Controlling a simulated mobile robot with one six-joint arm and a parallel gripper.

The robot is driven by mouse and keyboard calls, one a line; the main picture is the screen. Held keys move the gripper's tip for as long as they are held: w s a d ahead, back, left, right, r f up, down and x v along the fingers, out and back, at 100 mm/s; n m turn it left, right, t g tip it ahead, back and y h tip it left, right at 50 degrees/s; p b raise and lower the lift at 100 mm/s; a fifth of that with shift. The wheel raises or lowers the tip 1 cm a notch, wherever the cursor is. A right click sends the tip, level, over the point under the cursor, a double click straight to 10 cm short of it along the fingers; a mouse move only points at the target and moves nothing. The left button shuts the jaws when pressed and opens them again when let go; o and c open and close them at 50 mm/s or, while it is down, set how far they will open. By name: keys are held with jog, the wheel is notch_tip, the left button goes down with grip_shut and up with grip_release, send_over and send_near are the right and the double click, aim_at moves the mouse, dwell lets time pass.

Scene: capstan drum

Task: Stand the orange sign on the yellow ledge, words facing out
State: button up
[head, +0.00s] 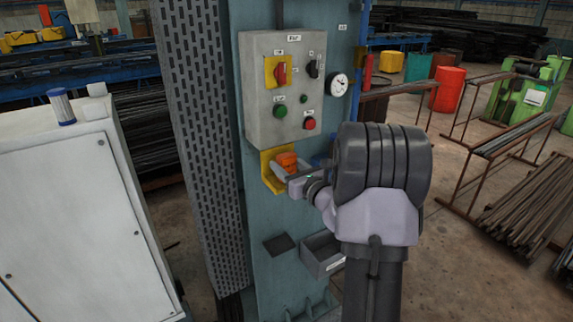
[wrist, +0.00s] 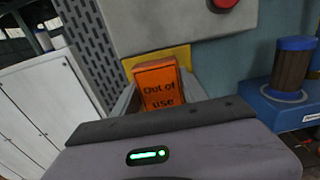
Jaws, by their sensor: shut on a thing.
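The orange sign (head: 287,160) is at the yellow ledge (head: 268,174) on the blue-green column, under the grey control box. In the wrist view the sign (wrist: 157,84) stands roughly upright, slightly tilted, with "Out of use" facing my wrist camera, away from the column. My gripper (head: 288,171) is shut on the sign, with one finger at each side of it. Part of the yellow ledge (wrist: 181,54) shows behind the sign in the wrist view. The sign's lower edge is hidden by my gripper, so I cannot tell whether it touches the ledge.
The control box (head: 284,85) with knobs and buttons hangs just above. A gauge (head: 338,85) is to its right. A grey bin (head: 322,254) is below on the column. In the wrist view a blue-capped cylinder (wrist: 294,67) stands on a blue block at the right.

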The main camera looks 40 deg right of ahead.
jog(key=shift+s+f, duration=0.1)
jog(key=o, duration=1.4)
